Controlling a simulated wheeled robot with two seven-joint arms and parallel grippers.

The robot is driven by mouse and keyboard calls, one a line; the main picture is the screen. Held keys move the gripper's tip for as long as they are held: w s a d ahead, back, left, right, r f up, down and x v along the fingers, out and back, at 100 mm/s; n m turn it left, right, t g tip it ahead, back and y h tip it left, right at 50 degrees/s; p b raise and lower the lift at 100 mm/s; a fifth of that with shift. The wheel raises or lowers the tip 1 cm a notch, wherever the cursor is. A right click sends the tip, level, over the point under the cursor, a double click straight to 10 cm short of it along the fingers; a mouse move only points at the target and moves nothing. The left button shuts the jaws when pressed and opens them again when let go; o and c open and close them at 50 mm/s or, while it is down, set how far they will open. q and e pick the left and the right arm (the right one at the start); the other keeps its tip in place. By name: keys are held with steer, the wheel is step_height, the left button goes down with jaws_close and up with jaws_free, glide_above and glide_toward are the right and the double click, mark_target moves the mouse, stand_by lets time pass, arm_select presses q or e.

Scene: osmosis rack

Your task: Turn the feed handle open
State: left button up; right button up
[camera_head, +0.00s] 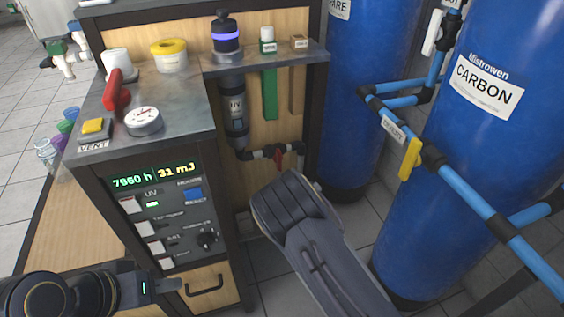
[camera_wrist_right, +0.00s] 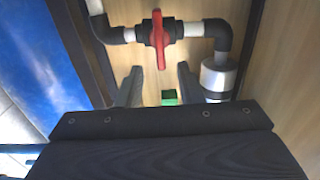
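A red valve handle (camera_wrist_right: 160,40) sits on a white and dark pipe (camera_wrist_right: 189,29) in the right wrist view, set crosswise to the pipe. In the head view it shows small and red (camera_head: 278,160) inside the cabinet. My right gripper (camera_wrist_right: 159,84) is open and empty, its two fingers apart and pointing at the handle, which stands beyond them without touching. In the head view my right arm covers this gripper. My left gripper (camera_head: 170,286) is in front of the cabinet drawer, seen side-on. I cannot read a feed label on the red valve.
A yellow handle (camera_head: 410,158) sits on the blue pipe (camera_head: 465,192) before the carbon tank (camera_head: 493,60). A control panel (camera_head: 170,215) is left of my right arm. A gauge (camera_head: 143,121) and a red lever (camera_head: 116,92) are on the counter (camera_head: 185,112). Cabinet posts flank the red valve.

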mark_target(280, 161)
steer(key=b+x, duration=0.1)
steer(key=x, duration=0.6)
steer(key=shift+w, duration=0.2)
jaws_close()
